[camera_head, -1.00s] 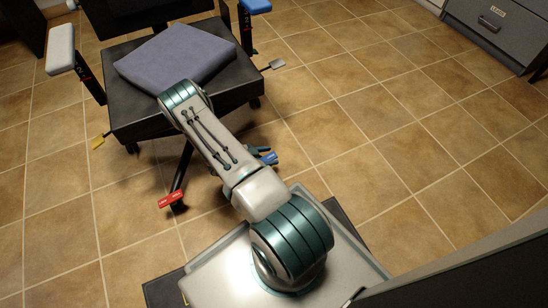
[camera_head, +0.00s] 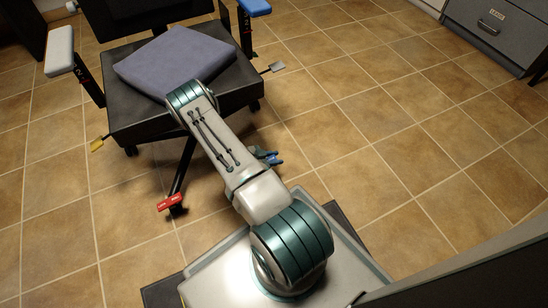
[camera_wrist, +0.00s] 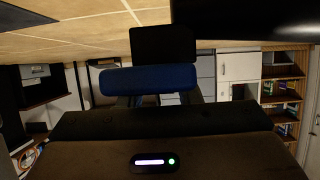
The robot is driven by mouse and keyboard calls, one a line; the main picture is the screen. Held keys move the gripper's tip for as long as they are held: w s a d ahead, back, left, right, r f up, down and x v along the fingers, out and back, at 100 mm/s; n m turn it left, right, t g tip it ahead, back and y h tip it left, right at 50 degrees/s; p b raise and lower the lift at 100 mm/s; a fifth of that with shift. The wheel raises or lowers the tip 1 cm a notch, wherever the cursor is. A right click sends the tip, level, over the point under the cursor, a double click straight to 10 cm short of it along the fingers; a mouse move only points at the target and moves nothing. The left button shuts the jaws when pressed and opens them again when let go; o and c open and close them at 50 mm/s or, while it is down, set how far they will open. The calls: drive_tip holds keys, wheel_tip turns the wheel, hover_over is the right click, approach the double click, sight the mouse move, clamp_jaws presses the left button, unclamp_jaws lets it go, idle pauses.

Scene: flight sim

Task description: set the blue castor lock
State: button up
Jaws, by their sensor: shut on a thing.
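The blue castor lock (camera_head: 272,158) shows in the head view at the right side of my forearm, low by the chair's base and partly hidden by the arm. In the wrist view a dark blue bar (camera_wrist: 148,79), which looks like this lock, lies across the front of my gripper (camera_wrist: 150,98). My gripper is shut on it; the exact contact of the fingertips is too dark to see. In the head view my arm hides most of the gripper. The lock's tilt cannot be told.
The black chair seat (camera_head: 125,108) carries a grey-purple cushion (camera_head: 172,62). A red castor lock (camera_head: 169,203), a yellow lever (camera_head: 97,145) and a grey lever (camera_head: 273,67) stick out around the chair. Tiled floor to the right is free. A grey drawer cabinet (camera_head: 497,30) stands at the far right.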

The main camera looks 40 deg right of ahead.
drive_tip(key=y+p, duration=0.2)
drive_tip(key=shift+d+f+t+y, duration=0.1)
drive_tip(key=shift+f+t+y, duration=0.2)
drive_tip(key=shift+t+y, duration=0.1)
drive_tip(key=shift+f+y, duration=0.55)
drive_tip(key=shift+y, duration=0.25)
drive_tip(key=shift+t, duration=0.3)
drive_tip(key=o, duration=1)
drive_tip(key=p+v, duration=0.5)
drive_tip(key=v, duration=0.8)
drive_tip(key=shift+f+p, duration=0.1)
drive_tip(key=shift+p, duration=0.25)
drive_tip(key=shift+w+a+r, duration=0.1)
drive_tip(key=shift+a+r, duration=0.25)
drive_tip(key=shift+a, duration=0.1)
